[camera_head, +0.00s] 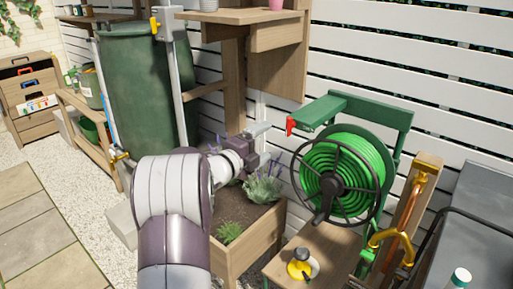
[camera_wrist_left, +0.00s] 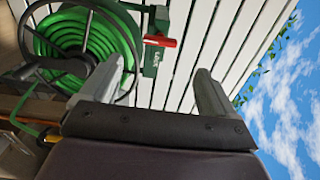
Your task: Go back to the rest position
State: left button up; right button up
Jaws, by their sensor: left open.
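My left gripper (camera_head: 262,140) is raised in front of the white slatted wall, above the wooden planter, at the end of my arm coming up from the bottom of the head view. In the left wrist view my left gripper (camera_wrist_left: 157,85) shows two grey fingers set wide apart, with nothing between them. It is open and empty. Beyond the fingers lie the white slats and the sky. My right gripper is in neither view.
A green hose reel (camera_head: 343,180) stands right of the gripper, also seen in the wrist view (camera_wrist_left: 85,45). The wooden planter (camera_head: 250,240) with plants is below. A green barrel (camera_head: 147,90) stands left. Gravel (camera_head: 65,165) and paving (camera_head: 35,230) are clear.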

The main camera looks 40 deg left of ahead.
pick_arm(q)
jog(key=s, duration=0.3)
jog(key=shift+a+f, duration=0.1)
jog(key=shift+a, duration=0.05)
dwell(0.3)
